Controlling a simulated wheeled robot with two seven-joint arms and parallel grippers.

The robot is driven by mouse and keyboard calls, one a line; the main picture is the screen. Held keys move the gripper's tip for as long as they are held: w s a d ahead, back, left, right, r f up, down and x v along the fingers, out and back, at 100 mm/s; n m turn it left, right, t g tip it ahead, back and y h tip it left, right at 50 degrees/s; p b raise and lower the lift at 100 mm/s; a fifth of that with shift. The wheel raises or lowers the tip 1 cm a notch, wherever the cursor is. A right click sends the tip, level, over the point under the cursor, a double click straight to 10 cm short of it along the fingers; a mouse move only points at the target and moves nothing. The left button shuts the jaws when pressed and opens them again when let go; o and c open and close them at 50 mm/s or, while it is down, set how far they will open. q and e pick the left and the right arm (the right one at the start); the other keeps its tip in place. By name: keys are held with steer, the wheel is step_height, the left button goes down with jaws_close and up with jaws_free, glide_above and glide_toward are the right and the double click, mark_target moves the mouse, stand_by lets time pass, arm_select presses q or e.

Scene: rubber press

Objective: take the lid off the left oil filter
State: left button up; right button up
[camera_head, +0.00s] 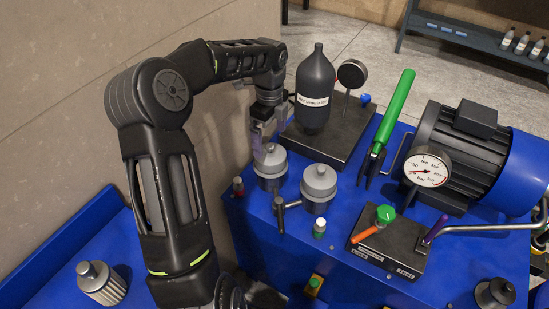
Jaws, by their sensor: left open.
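Two grey oil filters stand side by side on the blue bench. The left oil filter (270,182) has its domed grey lid (270,156) on top. The right oil filter (317,203) also has its lid (319,178) on. I cannot tell whether the fingers touch the lid. My right gripper is not in view.
A black accumulator bottle (314,88) and a round gauge (352,74) stand behind the filters. A T-shaped handle (281,213) sits in front. A green lever (393,112), a motor (466,150) and a valve block (377,240) are to the right. A pleated filter cartridge (102,286) stands on the lower-left blue surface.

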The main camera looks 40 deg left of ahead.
mark_target(269, 147)
arm_select(q)
steer(key=shift+s+r, duration=0.15)
steer(key=shift+f, duration=1.35)
steer(key=shift+a+f+p, duration=0.15)
steer(key=shift+f+p, duration=0.6)
steer(key=shift+f, duration=1.85)
steer(key=c, duration=1.3)
steer(key=shift+r, duration=0.15)
